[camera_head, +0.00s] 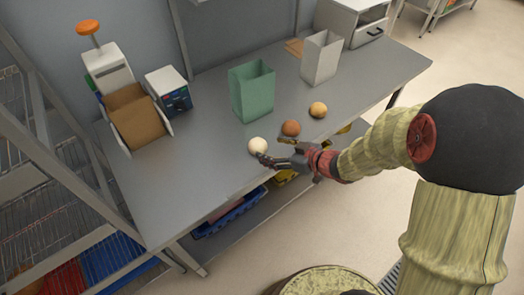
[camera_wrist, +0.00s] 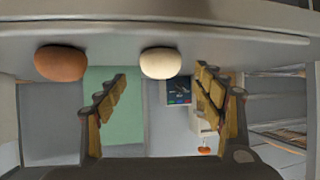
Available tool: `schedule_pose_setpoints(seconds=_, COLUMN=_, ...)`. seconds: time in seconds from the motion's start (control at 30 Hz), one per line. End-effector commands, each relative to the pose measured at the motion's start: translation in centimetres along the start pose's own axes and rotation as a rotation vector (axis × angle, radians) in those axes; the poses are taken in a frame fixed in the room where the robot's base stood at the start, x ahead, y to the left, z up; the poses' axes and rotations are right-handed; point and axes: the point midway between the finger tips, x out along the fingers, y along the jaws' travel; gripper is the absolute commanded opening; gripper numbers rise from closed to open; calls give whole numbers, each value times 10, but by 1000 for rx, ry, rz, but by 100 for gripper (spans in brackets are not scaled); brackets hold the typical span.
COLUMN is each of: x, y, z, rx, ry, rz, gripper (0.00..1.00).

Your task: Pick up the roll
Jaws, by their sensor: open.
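Three rolls stand in a slanting row near the front edge of the grey table (camera_head: 190,190): a pale cream roll (camera_head: 257,146), a brown roll (camera_head: 291,128) and a tan roll (camera_head: 318,109). My gripper (camera_head: 272,158) is open and empty at the table's front edge, close to the cream roll. The wrist view appears upside down. In it the cream roll (camera_wrist: 160,63) sits between the lines of the two spread fingers, slightly beyond their tips. The brown roll (camera_wrist: 61,63) lies outside the left finger. The tan roll is not seen there.
A green paper bag (camera_head: 252,92) and a white-grey bag (camera_head: 321,58) stand behind the rolls. A white machine with a brown tray (camera_head: 138,118) and a small box (camera_head: 169,90) stand at the left. A wire rack (camera_head: 45,190) is further left. The table's front left is clear.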

Motion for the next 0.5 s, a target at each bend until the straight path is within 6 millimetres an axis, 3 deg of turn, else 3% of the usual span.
schedule_pose_setpoints(seconds=0.5, x=61, y=-2, z=-1, rx=0, ry=-1, rz=2, gripper=68)
